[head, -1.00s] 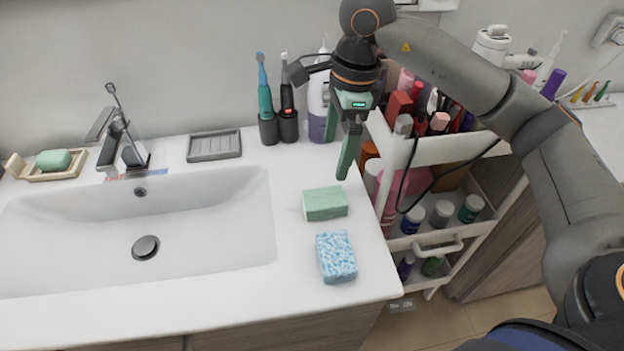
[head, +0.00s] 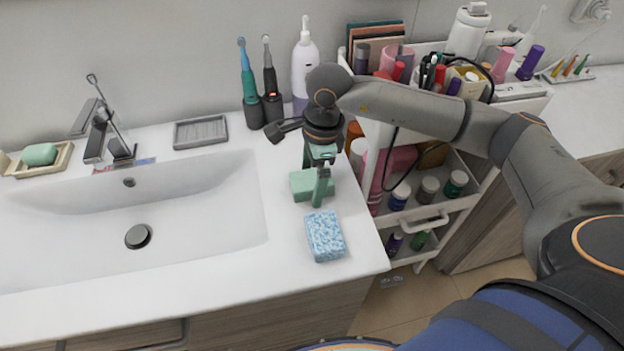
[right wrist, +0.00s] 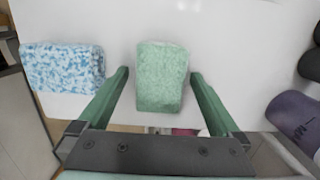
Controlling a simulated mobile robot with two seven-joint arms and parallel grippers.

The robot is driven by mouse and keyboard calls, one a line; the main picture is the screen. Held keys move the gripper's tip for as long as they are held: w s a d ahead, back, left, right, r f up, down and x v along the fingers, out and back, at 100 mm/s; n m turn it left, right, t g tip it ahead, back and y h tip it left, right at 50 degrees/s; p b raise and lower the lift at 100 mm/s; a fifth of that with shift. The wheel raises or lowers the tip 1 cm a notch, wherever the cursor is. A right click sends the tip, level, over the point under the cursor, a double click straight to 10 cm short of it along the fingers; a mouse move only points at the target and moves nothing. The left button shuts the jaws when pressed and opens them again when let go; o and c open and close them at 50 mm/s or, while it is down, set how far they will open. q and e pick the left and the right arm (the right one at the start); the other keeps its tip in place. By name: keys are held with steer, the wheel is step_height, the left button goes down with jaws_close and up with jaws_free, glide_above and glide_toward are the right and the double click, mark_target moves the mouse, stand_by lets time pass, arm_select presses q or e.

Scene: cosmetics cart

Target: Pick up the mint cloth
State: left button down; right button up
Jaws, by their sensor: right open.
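The mint cloth (head: 301,186) is a small pale green block-like pad lying on the white counter, right of the sink. In the right wrist view the mint cloth (right wrist: 162,78) is between the two open fingers, with a gap on either side. My right gripper (head: 314,188) is open and empty, pointing down over the cloth and partly hiding it in the head view. Its green fingers also show in the right wrist view (right wrist: 160,85). I cannot tell how high the fingertips are above the counter. My left gripper is not in view.
A blue and white speckled sponge (head: 325,236) lies just in front of the cloth. The sink (head: 200,215) is to the left. Electric toothbrushes (head: 272,100) and a white bottle (head: 304,70) stand behind. A loaded white cart (head: 440,215) is to the right.

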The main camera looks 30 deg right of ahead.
steer(key=shift+f+b, duration=0.3)
steer(key=shift+b, duration=0.05)
stand_by(0.5)
steer(key=c, duration=1.3)
